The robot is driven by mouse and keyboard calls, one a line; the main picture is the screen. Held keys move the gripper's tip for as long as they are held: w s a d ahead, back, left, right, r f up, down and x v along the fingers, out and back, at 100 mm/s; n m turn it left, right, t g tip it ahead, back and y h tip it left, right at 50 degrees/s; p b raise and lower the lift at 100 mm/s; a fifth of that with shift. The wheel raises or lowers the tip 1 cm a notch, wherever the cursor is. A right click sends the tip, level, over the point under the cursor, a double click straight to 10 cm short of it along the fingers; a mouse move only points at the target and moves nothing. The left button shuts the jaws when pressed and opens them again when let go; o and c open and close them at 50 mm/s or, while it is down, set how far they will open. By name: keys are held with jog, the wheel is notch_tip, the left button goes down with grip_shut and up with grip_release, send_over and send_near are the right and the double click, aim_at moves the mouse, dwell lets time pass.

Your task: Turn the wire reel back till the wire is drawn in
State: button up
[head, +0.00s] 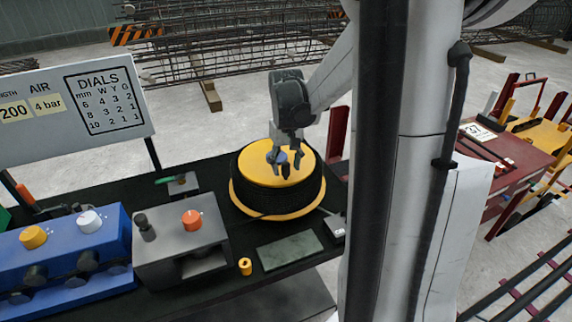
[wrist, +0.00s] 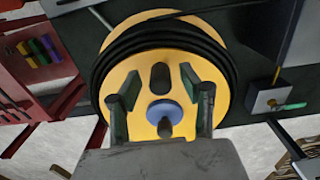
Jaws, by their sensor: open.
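The wire reel (head: 308,157) lies flat on the dark bench, with a yellow top and base rim and black wire wound round it. It also shows in the wrist view (wrist: 142,98). My gripper (head: 286,160) is above the reel's top with its fingers pointing down. In the wrist view its two fingers (wrist: 159,84) stand apart, with nothing gripped. A dark upright knob (wrist: 160,77) on the reel's top shows between the fingertips. A blue-grey hub (wrist: 163,113) sits at the reel's middle. I cannot tell whether the fingers touch the knob.
A grey box with an orange knob (head: 192,219) and a blue machine (head: 62,256) stand left of the reel. A small yellow spool (head: 245,266) and a grey-green plate (head: 290,250) lie in front. A dials board (head: 75,103) stands at back left.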

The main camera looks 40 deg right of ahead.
grip_shut()
